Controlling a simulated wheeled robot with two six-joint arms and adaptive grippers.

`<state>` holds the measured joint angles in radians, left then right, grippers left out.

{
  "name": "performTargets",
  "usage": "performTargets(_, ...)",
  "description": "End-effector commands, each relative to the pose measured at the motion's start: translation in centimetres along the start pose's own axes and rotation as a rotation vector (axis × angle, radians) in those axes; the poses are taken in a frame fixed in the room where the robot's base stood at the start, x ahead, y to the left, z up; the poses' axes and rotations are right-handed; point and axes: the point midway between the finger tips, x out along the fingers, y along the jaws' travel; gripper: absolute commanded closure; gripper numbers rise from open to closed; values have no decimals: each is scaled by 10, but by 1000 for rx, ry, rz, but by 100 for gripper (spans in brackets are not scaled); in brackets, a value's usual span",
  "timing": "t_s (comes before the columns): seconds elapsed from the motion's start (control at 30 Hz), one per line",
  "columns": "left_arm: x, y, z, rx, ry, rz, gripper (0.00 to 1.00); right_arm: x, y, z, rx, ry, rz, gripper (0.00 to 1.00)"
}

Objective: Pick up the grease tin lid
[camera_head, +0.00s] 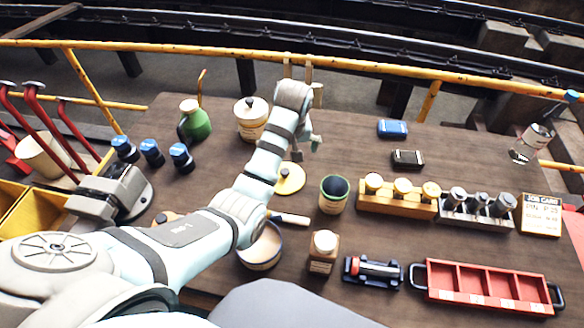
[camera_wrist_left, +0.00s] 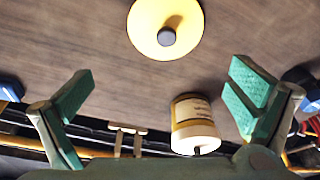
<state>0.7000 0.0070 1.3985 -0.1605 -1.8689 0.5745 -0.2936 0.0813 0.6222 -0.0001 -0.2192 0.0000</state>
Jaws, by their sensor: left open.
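The yellow round lid with a dark knob, which looks like the grease tin lid (camera_head: 290,179), lies flat on the brown table near the middle. In the left wrist view the lid (camera_wrist_left: 152,22) is at the top centre, knob facing the camera. My left gripper (camera_head: 305,148) is just beyond the lid in the head view, apart from it. In the left wrist view my left gripper (camera_wrist_left: 160,97) is open, its green pads wide apart with nothing between them. An open tin (camera_head: 333,194) with dark green contents stands right of the lid. My right gripper is not in view.
A lidded cream tin (camera_head: 251,119) and a green bottle (camera_head: 195,121) stand at the back left. A cream bowl (camera_head: 260,248) with a brush and a small bottle (camera_head: 323,252) are in front. A yellow block with knobs (camera_head: 396,204) and a red tray (camera_head: 486,288) are right.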

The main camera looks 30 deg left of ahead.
Motion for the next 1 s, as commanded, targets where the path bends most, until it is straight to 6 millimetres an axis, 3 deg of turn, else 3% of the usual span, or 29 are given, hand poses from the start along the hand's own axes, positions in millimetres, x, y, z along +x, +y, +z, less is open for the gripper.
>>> performTargets(0.13,43,0,1,2,-5,-4,0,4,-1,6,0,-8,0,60)
performTargets(0.33,76,2,-2,0,-7,-7,0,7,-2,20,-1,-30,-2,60)
performTargets(0.5,110,3,1,0,-6,-7,0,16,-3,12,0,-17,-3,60)
performTargets(0.6,121,2,1,-1,-5,-6,0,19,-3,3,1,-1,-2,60)
performTargets(0.77,120,2,0,-1,-4,-6,0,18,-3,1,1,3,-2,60)
performTargets(0.87,120,2,0,-2,-4,-6,11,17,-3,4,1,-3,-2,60)
performTargets(1.0,120,2,0,-2,-4,-6,34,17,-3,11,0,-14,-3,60)
